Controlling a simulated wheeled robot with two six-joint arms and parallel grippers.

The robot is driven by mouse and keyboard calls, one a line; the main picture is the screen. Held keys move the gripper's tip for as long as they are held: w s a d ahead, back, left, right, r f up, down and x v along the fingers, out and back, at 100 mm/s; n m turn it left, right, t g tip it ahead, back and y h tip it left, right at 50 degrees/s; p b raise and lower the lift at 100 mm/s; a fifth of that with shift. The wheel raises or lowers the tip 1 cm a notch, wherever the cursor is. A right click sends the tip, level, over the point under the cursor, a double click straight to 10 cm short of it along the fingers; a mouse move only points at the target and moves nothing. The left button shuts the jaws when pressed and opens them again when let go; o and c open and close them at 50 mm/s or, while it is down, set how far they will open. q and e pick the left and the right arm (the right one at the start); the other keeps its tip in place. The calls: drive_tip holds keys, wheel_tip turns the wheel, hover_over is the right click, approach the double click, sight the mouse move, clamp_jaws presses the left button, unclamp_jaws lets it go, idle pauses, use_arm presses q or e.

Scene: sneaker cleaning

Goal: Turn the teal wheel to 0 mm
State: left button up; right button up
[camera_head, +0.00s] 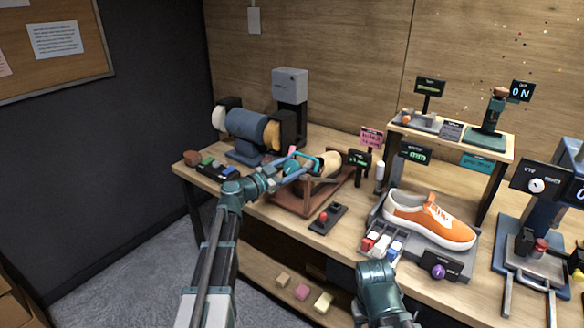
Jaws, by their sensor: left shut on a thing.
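The teal wheel (303,160) sits on the end of a wooden shoe-last device on a brown stand (300,200) at the middle of the bench. Only part of its curved rim shows, next to the pale last (328,164). My left gripper (284,174) reaches in from the left and is shut on the wheel's rim; its fingertips are small and partly hidden. A small dark display (359,158) stands right of the device; its reading is too small to tell. My right arm shows at the bottom, but its gripper does not.
A blue motor with buffing wheels (246,128) stands behind left. An orange sneaker (430,220) rests on a grey tray to the right. A raised shelf (450,135) stands behind it.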

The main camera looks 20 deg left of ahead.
use_arm(q)
drive_tip(key=n+t+y, duration=0.1)
drive_tip(key=n, duration=0.2)
drive_tip(key=shift+s, duration=0.1)
drive_tip(key=n+t+y, duration=0.1)
drive_tip(key=n+y, duration=0.1)
drive_tip(key=n, duration=0.1)
drive_tip(key=shift+n+y, duration=0.3)
drive_tip(key=n+y, duration=0.2)
drive_tip(key=n, duration=0.1)
drive_tip(key=shift+r+n, duration=0.1)
drive_tip(key=shift+n, duration=0.3)
drive_tip(key=shift+a+n+y+p, duration=0.15)
drive_tip(key=shift+n+y+p, duration=0.3)
drive_tip(key=shift+n+y, duration=1.15)
drive_tip(key=shift+n, duration=0.7)
drive_tip(key=o, duration=1.4)
drive_tip(key=shift+c, duration=0.2)
